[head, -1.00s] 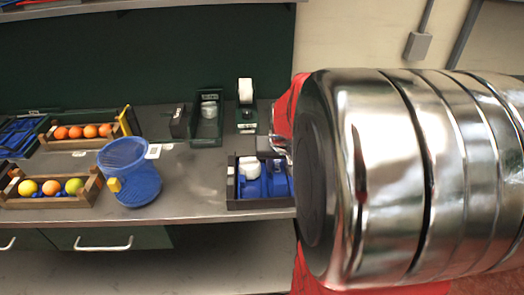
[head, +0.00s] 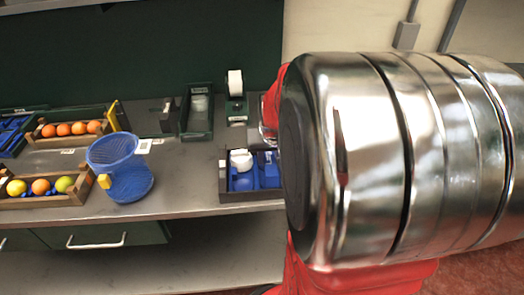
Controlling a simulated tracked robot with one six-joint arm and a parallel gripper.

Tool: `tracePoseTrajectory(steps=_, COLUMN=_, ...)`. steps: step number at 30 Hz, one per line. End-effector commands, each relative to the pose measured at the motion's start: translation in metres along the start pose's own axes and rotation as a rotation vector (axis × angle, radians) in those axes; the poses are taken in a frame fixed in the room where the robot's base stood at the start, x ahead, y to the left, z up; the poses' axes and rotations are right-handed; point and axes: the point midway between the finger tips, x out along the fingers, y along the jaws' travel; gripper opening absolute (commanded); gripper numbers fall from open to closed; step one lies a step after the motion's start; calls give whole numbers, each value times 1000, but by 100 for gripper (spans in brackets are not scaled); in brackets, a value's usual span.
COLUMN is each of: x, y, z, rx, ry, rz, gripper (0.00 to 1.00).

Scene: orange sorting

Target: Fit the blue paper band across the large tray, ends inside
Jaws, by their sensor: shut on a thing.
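My gripper (head: 257,137) shows only as a small grey and metal end, at the left edge of my large silver arm link, which hides most of it. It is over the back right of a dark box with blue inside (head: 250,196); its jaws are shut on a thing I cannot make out. No blue paper band is clearly visible. Two wooden trays stand at the left: the front one (head: 40,202) holds yellow-green and orange fruit, the back one (head: 72,142) a row of oranges. I cannot tell which is the large tray.
A blue mesh basket (head: 125,185) with a yellow tag stands right of the trays. A white roll (head: 241,160) sits in the dark box. A dark open bin (head: 197,120) and a roll dispenser (head: 235,100) stand behind. The grey worktop between basket and box is clear.

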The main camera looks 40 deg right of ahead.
Motion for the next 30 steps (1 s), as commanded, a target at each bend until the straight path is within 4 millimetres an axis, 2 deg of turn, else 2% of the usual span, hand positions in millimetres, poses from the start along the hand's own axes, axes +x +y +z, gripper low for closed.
tracePoseTrajectory(steps=14, x=3, y=0, z=1, rx=1, ry=0, rz=0, gripper=7)
tracePoseTrajectory(steps=15, x=3, y=0, z=1, rx=1, ry=0, rz=0, gripper=28)
tracePoseTrajectory(steps=24, x=4, y=1, z=1, rx=1, ry=0, rz=0, gripper=49)
tracePoseTrajectory(steps=30, x=4, y=1, z=1, rx=1, ry=0, rz=0, gripper=51)
